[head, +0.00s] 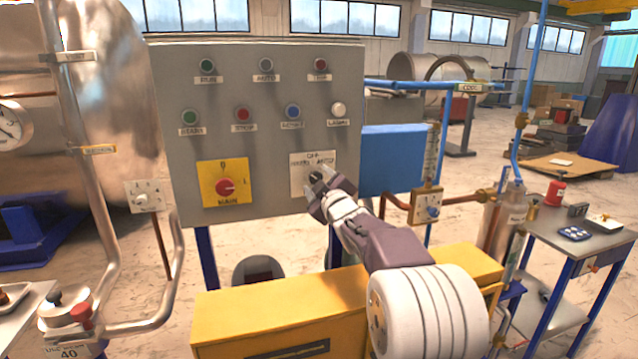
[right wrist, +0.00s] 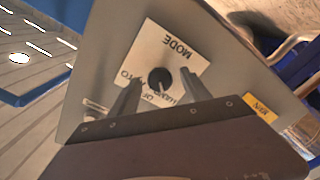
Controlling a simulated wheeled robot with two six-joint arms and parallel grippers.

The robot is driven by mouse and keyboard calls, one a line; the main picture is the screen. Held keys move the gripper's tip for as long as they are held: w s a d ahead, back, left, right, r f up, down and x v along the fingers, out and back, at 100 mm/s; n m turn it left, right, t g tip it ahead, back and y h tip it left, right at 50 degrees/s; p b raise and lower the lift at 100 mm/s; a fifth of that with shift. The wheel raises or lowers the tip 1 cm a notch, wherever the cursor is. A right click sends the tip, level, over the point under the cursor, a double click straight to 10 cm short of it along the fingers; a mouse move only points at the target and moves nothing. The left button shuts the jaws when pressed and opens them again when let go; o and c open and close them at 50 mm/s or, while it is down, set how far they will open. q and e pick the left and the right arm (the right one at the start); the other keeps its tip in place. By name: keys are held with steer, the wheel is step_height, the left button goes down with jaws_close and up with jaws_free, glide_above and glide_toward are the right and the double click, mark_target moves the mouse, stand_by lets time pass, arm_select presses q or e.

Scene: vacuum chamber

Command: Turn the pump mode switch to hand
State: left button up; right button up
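The pump mode switch is a black knob on a white plate (head: 304,184) lettered OFF, HAND and AUTO, at the lower right of the grey control panel (head: 262,105). My right gripper (head: 322,179) is in front of this plate and hides much of the knob. In the right wrist view the panel appears upside down; the black knob (right wrist: 160,78) shows between and just beyond the two fingertips of my right gripper (right wrist: 158,85). The fingers are apart with a gap around the knob. I cannot tell which position the knob points to. My left gripper is not in view.
A red main switch on a yellow plate (head: 225,184) sits left of the mode plate. Buttons and lamps fill the panel above. A yellow box (head: 265,306) stands low in front. A blue box (head: 392,158) and pipes are right of the panel.

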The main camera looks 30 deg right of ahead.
steer(key=b+v, duration=0.1)
steer(key=v, duration=0.8)
stand_by(0.3)
